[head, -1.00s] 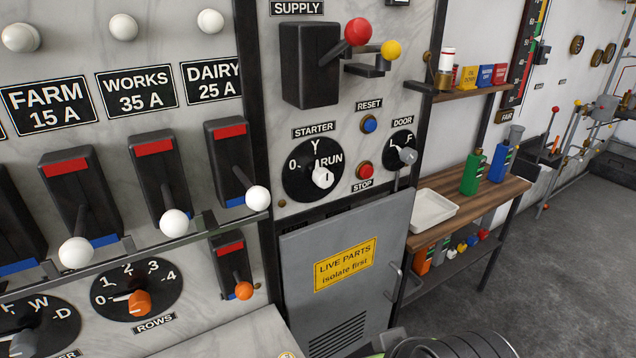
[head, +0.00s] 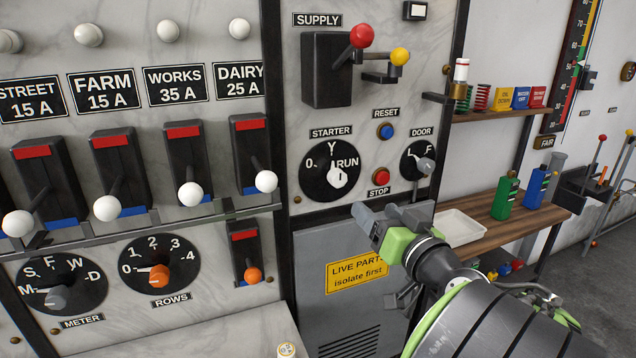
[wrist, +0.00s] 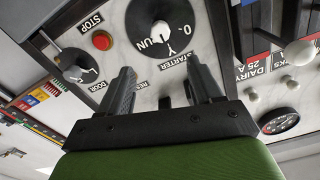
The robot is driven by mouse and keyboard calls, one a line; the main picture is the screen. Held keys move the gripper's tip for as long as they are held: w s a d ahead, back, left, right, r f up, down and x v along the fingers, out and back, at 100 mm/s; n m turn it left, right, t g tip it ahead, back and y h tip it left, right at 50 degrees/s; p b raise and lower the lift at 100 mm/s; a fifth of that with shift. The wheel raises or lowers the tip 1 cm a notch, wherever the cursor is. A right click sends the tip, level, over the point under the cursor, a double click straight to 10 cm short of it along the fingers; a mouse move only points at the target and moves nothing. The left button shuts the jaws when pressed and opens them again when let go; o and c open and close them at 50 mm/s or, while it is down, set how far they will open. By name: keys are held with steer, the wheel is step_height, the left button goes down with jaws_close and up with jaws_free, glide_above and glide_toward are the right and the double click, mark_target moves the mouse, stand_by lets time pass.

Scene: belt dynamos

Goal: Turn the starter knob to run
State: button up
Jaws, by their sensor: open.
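The starter switch is a black round dial (head: 318,182) marked 0, Y and RUN, on the marble panel under the SUPPLY lever. Its white knob (head: 338,177) sticks out at the dial's lower right; I cannot tell surely which mark it points to. My gripper (head: 380,217) is open and empty, below and right of the dial, in front of the grey cabinet door. In the wrist view, which is upside down, the two fingers of my gripper (wrist: 162,72) stand apart, and the white knob (wrist: 160,32) shows beyond them. The fingers do not touch it.
The red STOP button (head: 380,191), blue RESET button (head: 385,131) and DOOR knob (head: 425,165) are close to the right of the dial. The SUPPLY lever (head: 362,36) juts out above. The DAIRY breaker handle (head: 266,181) projects on the left.

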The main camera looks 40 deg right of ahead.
mark_target(342, 180)
steer(key=p+x, duration=0.3)
steer(key=x, duration=1.2)
steer(key=shift+p, duration=0.35)
steer(key=shift+s, duration=0.1)
steer(key=c, duration=1)
steer(key=shift+c, duration=0.2)
steer(key=shift+m, duration=0.3)
steer(key=m, duration=0.5)
steer(key=shift+m, duration=0.3)
steer(key=m+p, duration=0.1)
steer(key=m, duration=0.4)
steer(key=shift+f+m, duration=0.15)
steer(key=shift+m, duration=0.15)
steer(key=o, duration=1)
